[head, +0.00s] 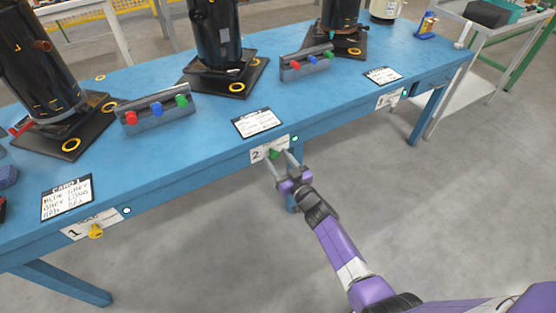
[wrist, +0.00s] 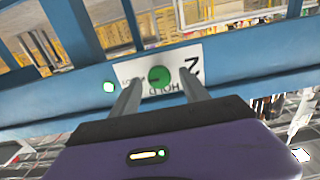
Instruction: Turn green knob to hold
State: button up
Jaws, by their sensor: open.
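The green knob (head: 274,154) sits on a white plate (head: 258,153) marked 2 on the front edge of the blue table. In the wrist view my gripper (wrist: 160,90) has one finger on each side of the knob. I cannot tell whether the fingers touch it.
The blue table (head: 220,130) carries black compressors (head: 217,35) and blocks with coloured buttons (head: 155,112). A yellow knob (head: 96,231) is on plate 1 at the left. A small lit indicator (head: 295,139) is right of plate 2. The floor in front is clear.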

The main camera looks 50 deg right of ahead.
grip_shut()
jog(key=shift+n, duration=0.3)
jog(key=n+b, duration=0.2)
jog(key=n, duration=0.2)
jog(key=shift+f, duration=0.1)
jog(key=n+b, duration=0.1)
jog(key=n, duration=0.4)
jog(key=shift+a+b, duration=0.1)
jog(key=shift+b, duration=0.2)
jog(key=n+b, duration=0.1)
jog(key=n, duration=0.3)
jog(key=shift+f+b, duration=0.1)
jog(key=shift+b, duration=0.2)
jog(key=shift+n+b, duration=0.6)
jog(key=shift+n, duration=1.5)
